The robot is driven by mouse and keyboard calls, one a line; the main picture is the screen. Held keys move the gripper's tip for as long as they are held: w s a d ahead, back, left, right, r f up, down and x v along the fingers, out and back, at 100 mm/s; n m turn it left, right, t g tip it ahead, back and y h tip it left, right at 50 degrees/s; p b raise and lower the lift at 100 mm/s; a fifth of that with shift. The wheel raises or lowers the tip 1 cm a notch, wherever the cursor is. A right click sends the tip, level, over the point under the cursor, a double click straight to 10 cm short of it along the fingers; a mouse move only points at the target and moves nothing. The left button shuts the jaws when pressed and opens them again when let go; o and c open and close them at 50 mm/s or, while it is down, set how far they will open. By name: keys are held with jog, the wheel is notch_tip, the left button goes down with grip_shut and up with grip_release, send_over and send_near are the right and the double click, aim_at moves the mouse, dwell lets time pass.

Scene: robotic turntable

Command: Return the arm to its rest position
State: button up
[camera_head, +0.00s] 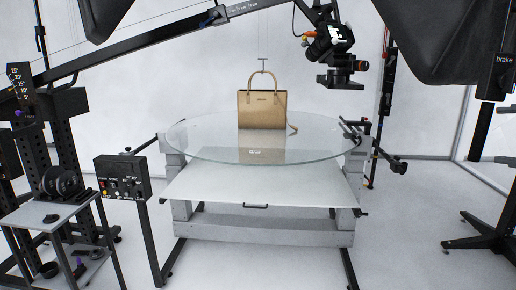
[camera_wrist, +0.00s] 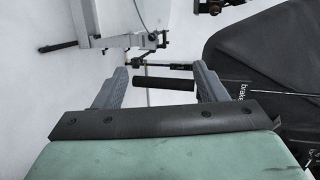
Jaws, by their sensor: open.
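My gripper (camera_wrist: 162,76) shows in the wrist view, with its two grey fingers spread wide apart. A short black bar (camera_wrist: 165,84) shows in the gap between the fingers and looks clear of both; its distance is hard to tell. Nothing is gripped. In the head view my arm and gripper cannot be made out. A tan handbag (camera_head: 262,112) stands upright on the round glass turntable (camera_head: 205,145), its handles by a small hook.
A camera (camera_head: 335,45) hangs from a long boom (camera_head: 130,55) right of the bag. A control box (camera_head: 123,176) and cart (camera_head: 50,215) stand left.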

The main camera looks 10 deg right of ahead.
jog(key=w+a+f+n+g+y+p, duration=0.2)
jog(key=w+a+f+n+g+y, duration=0.15)
jog(key=a+f, duration=0.55)
jog(key=w+a+f+n+g+y+p, duration=0.25)
jog(key=w+a+f+n+g, duration=0.35)
jog(key=a, duration=0.5)
jog(key=s+a+f+n+g+h+p, duration=0.4)
jog(key=s+a+f+n, duration=0.6)
jog(key=a+f, duration=0.5)
jog(key=s+g+p, duration=0.1)
jog(key=s, duration=0.1)
jog(key=shift+s+p, duration=0.4)
